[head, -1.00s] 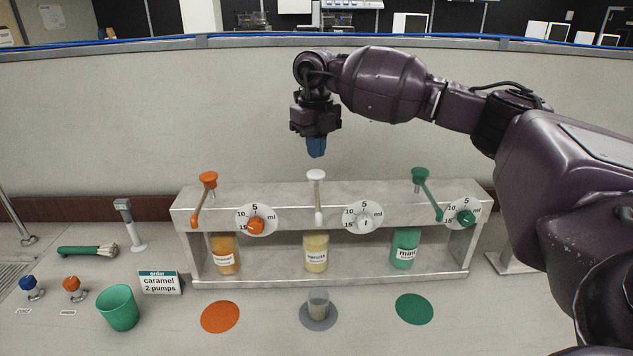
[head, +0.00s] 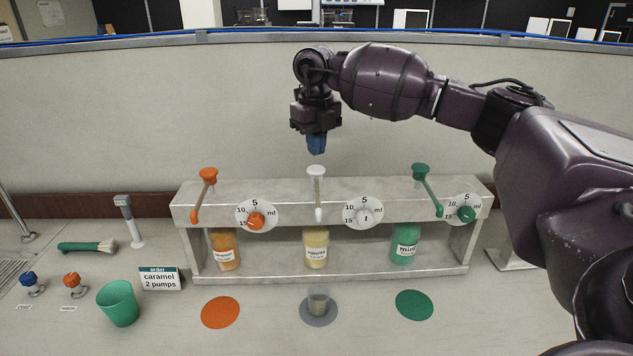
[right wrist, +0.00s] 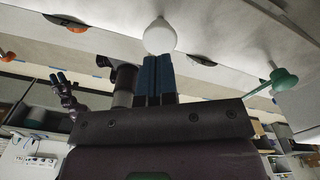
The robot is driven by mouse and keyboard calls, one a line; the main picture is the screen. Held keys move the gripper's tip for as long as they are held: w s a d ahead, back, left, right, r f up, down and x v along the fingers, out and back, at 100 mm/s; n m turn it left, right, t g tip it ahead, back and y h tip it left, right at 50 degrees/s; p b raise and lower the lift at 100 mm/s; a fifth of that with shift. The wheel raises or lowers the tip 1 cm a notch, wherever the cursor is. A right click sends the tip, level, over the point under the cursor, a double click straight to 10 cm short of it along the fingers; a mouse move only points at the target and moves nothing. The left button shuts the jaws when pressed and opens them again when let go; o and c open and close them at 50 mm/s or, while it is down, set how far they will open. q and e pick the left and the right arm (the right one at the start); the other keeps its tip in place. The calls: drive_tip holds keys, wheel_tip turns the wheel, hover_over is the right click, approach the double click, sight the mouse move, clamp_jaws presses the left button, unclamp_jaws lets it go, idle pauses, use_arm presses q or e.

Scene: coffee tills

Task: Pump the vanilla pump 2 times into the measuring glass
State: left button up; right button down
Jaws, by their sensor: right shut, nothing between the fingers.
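The vanilla pump has a white round head (head: 316,171) on a stem, with a white-tipped spout at the front of the rack. Its bottle of pale yellow syrup (head: 316,249) stands below. The measuring glass (head: 318,302) stands upright on a grey disc (head: 306,317) in front of that bottle, with some beige content low in it. My right gripper (head: 316,144) points down above the white pump head, apart from it, shut and empty. In the right wrist view the blue fingers (right wrist: 158,78) are together and the white pump head (right wrist: 160,37) shows just past their tips. My left gripper is not in the head view.
The metal rack (head: 390,275) also holds an orange pump (head: 208,175) and a green pump (head: 421,170), one on each side. A green cup (head: 118,303) and an order card reading "caramel 2 pumps" (head: 160,279) stand at left. Orange and green discs lie in front.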

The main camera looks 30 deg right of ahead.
sight(316, 168)
drive_tip(key=shift+f+b, duration=0.5)
drive_tip(key=shift+f, duration=0.5)
drive_tip(key=shift+f+b, duration=0.5)
drive_tip(key=shift+f, duration=0.85)
drive_tip(key=shift+r+p, duration=1.5)
drive_tip(key=shift+r, duration=1.15)
drive_tip(key=shift+r, duration=0.1)
